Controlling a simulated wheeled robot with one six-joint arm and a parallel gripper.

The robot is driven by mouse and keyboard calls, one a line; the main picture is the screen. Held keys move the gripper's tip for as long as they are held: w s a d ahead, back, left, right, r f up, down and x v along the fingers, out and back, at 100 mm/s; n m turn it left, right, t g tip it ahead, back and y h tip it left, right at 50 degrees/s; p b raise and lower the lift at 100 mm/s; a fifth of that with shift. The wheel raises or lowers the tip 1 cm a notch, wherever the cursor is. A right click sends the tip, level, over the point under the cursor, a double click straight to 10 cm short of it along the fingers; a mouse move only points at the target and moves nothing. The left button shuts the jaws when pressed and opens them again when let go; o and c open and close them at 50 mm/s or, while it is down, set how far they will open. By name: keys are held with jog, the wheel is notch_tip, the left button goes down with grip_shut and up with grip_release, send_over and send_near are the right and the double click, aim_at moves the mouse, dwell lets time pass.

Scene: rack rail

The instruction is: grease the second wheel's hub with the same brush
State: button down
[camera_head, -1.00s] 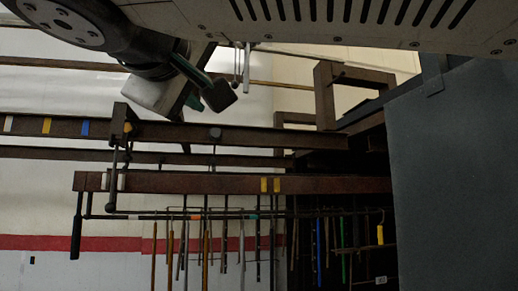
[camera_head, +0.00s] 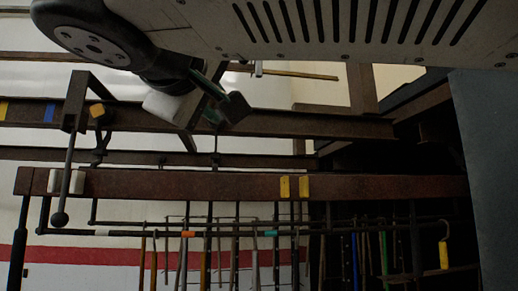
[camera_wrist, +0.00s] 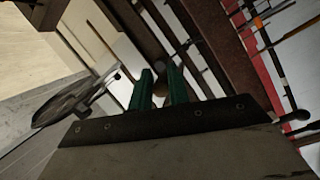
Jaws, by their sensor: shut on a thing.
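My gripper (camera_head: 222,100) is high in the head view, in front of the upper rail (camera_head: 285,123). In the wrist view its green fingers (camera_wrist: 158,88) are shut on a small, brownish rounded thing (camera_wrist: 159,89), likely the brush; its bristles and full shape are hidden. A dark bracket (camera_head: 76,100) stands left of my gripper, with a yellowish block (camera_head: 100,113) beside it and a rod ending in a ball (camera_head: 60,218). A white block (camera_head: 72,181) sits at the left end of the lower rail (camera_head: 200,184). I cannot tell which parts are the wheels or hubs.
Several thin rods and tools (camera_head: 240,240) hang below the lower rail. A grey panel (camera_head: 490,180) closes off the right side. A dark flat rounded thing (camera_wrist: 65,103) is at the left in the wrist view. Yellow marks (camera_head: 294,186) are on the lower rail.

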jog(key=w+a+r, duration=0.2)
jog(key=w+r, duration=0.1)
jog(key=w, duration=0.9)
jog(key=shift+a+r, duration=0.2)
jog(key=shift+r, duration=0.15)
dwell(0.4)
jog(key=shift+w+d+r, duration=0.15)
jog(key=shift+d+r, duration=0.65)
jog(key=shift+w+a, duration=0.2)
jog(key=shift+w, duration=0.4)
